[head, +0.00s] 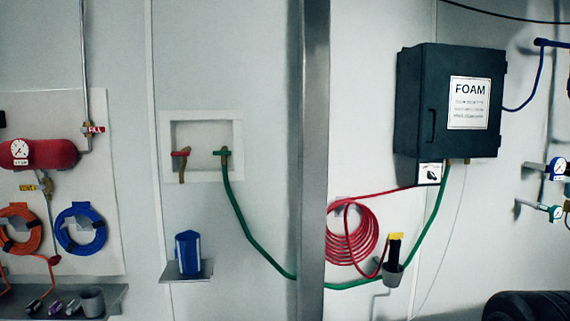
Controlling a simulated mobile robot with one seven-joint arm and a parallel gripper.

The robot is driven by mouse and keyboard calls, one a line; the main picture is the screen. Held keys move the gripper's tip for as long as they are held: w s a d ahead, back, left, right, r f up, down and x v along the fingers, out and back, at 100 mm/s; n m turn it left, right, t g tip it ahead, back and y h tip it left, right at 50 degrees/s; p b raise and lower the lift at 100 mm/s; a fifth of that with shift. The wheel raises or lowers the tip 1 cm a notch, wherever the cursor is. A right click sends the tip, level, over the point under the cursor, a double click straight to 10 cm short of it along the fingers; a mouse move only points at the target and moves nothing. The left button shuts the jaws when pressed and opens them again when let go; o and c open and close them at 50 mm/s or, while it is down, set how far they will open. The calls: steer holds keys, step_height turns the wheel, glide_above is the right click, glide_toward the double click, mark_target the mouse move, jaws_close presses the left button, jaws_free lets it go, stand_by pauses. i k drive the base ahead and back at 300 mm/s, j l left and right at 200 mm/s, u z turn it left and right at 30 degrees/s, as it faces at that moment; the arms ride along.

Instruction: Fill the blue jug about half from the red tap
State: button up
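The blue jug (188,253) stands upright on a small grey wall shelf (178,275), below and slightly right of the red tap. The red tap (181,154) has a red handle and a brass spout pointing down, inside a white-framed recess in the wall. No water shows under the spout. The jug's inside is hidden from this angle. My gripper is not in view.
A green-handled tap (223,154) sits beside the red one, with a green hose (246,234) running right. A grey metal post (312,150) stands right of the taps. A long shelf (112,298) holding a grey cup (92,300) is at lower left.

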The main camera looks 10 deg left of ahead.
mark_target(183, 152)
steer(key=i+j, duration=0.1)
steer(key=j, duration=0.4)
steer(key=i+j, duration=0.1)
steer(key=j, duration=0.35)
steer(key=i+j, duration=0.1)
steer(key=j, duration=0.4)
steer(key=u, duration=0.05)
